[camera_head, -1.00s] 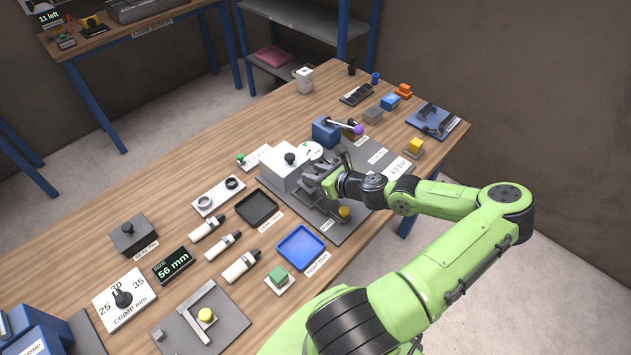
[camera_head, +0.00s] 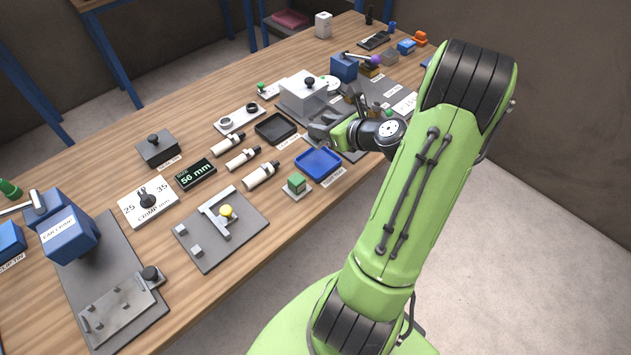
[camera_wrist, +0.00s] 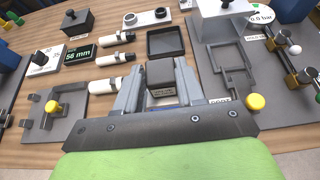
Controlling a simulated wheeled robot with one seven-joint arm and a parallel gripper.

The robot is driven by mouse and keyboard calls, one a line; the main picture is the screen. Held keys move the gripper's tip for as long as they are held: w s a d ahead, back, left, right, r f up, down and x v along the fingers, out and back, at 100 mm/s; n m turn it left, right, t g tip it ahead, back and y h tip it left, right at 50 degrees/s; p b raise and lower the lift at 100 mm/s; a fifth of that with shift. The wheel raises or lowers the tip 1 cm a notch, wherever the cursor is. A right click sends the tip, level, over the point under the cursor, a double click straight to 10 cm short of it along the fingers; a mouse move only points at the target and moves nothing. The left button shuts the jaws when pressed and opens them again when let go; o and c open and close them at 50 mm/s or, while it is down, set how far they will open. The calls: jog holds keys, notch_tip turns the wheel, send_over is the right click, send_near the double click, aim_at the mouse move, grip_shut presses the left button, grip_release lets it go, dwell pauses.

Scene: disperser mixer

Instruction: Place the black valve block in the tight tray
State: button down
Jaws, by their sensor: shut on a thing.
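My gripper (camera_wrist: 159,76) is shut on the black valve block (camera_wrist: 160,72), a dark block that shows between the fingers in the wrist view. In the head view my gripper (camera_head: 328,127) is over the bench, between the grey fixture plate and the trays, and the block cannot be made out there. The blue tight tray (camera_head: 318,163) lies just in front of my gripper and looks empty. In the wrist view it is almost wholly hidden behind the gripper.
An empty black tray (camera_head: 276,128) lies behind the blue tray. A white box with a black knob (camera_head: 306,93) stands on the fixture plate.

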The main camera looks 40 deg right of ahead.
jog(key=f+b, duration=0.1)
jog(key=f, duration=0.4)
jog(key=f+b, duration=0.2)
jog(key=f, duration=0.3)
jog(key=shift+w+d, duration=0.1)
jog(key=shift+d, duration=0.1)
jog(key=c, duration=0.7)
grip_release()
